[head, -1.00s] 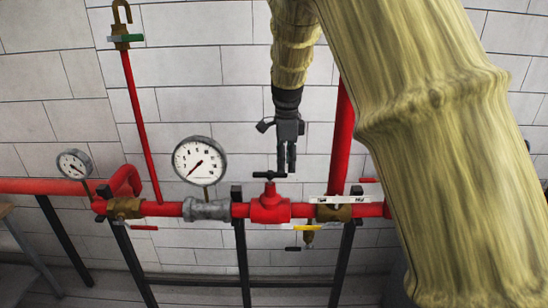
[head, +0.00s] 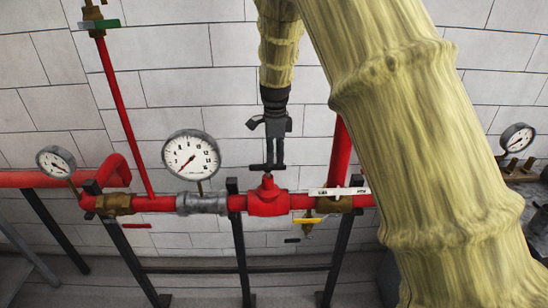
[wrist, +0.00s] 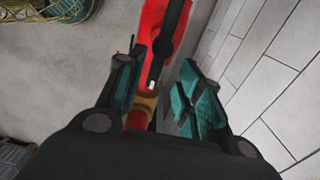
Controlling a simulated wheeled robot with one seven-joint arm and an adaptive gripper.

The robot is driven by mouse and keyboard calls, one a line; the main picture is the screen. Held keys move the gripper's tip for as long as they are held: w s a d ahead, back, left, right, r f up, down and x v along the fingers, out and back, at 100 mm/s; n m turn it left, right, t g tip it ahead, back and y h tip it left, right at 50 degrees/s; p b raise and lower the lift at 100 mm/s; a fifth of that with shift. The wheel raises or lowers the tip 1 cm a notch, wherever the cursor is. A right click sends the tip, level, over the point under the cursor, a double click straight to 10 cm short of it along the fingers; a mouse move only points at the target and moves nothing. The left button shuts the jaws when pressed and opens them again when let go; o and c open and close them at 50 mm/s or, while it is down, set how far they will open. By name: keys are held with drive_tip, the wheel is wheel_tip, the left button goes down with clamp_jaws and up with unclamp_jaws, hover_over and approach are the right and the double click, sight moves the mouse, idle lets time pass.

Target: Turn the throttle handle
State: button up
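The throttle handle (head: 267,167) is a short black crossbar on top of a red valve body (head: 268,201) in the red pipe line. My gripper (head: 274,160) points down with its fingertips at the handle. In the wrist view the black handle (wrist: 172,35) runs lengthwise between the fingers of my gripper (wrist: 160,82). The teal-padded fingers stand apart, one on each side of the bar, with gaps visible. I cannot tell whether either pad touches the handle.
A large round gauge (head: 191,155) stands left of the valve, and a smaller one (head: 56,162) farther left. A yellow lever (head: 308,219) and a white tag (head: 338,192) are close on the right. Black stands (head: 239,250) hold the pipe before a white tiled wall (head: 220,110).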

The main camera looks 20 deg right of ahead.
sight(275, 165)
drive_tip(key=shift+s+a+f+p, duration=0.15)
drive_tip(key=shift+f+p, duration=0.1)
drive_tip(key=shift+f, duration=0.3)
drive_tip(key=shift+s+d+f+p, duration=0.1)
drive_tip(key=shift+f+p, duration=0.1)
drive_tip(key=shift+f, duration=0.35)
drive_tip(key=shift+w+f, duration=0.15)
drive_tip(key=shift+f, duration=0.3)
drive_tip(key=shift+r, duration=0.1)
clamp_jaws()
